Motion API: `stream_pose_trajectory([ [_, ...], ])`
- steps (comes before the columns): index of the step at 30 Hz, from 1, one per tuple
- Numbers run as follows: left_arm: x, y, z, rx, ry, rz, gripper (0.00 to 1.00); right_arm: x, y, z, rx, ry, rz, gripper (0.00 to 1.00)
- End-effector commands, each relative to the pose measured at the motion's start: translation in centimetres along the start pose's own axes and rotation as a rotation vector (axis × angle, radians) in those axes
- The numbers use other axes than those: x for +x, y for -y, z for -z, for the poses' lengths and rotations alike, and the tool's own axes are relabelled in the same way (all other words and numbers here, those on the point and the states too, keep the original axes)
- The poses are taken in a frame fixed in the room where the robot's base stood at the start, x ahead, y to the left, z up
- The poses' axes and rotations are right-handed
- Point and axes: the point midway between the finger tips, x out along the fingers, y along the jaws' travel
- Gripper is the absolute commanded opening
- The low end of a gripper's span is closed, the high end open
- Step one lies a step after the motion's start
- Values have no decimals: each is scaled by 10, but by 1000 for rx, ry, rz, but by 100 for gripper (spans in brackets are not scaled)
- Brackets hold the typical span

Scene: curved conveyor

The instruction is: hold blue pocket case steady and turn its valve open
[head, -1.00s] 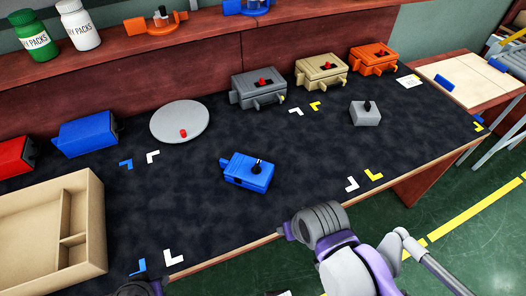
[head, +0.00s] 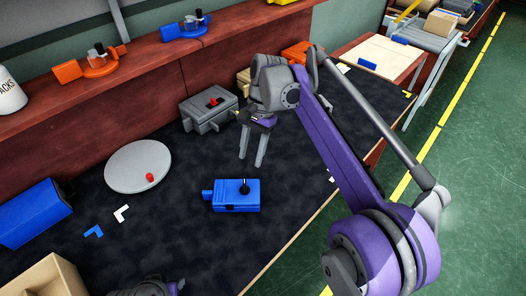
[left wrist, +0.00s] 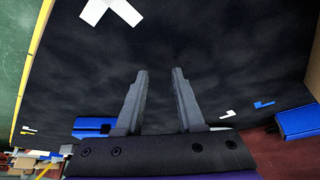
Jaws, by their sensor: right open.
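The blue pocket case (head: 222,196) lies on the dark mat, with a small black valve handle (head: 245,186) standing on its top. My right gripper (head: 254,162) is open and empty, its fingers pointing down above the mat just behind the case; no contact with the case shows. My left gripper is mostly cut off at the bottom of the head view. In the left wrist view its two fingers (left wrist: 160,95) are apart with nothing between them. A blue block (left wrist: 92,125) shows partly behind the left finger there; I cannot tell whether it is the case.
A grey round plate (head: 130,168) with a red knob lies left of the case. A grey valve box (head: 205,112) stands behind it. A larger blue box (head: 32,215) and a cardboard tray (head: 45,280) are at the left. Bare mat surrounds the case.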

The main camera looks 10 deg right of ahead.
Motion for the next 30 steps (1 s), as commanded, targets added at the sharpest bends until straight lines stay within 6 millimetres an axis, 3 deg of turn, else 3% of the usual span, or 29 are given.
stream_pose_trajectory([
  [1,0,0,0,0,0,0,39,0,4,1,11,10,-6,50],
  [3,0,0,0,0,0,0,52,1,6,1,21,19,-11,50],
  [8,-1,0,3,-12,4,-1,52,1,8,1,27,22,-13,50],
  [11,-4,-3,16,-63,19,-4,52,1,7,1,26,22,-13,50],
  [14,-10,-7,41,-170,51,-5,52,1,7,1,26,21,-13,50],
  [21,-20,-27,124,-547,164,24,52,1,7,1,25,21,-12,50],
  [30,-10,-61,213,-1025,286,143,52,1,7,1,25,21,-12,50],
])
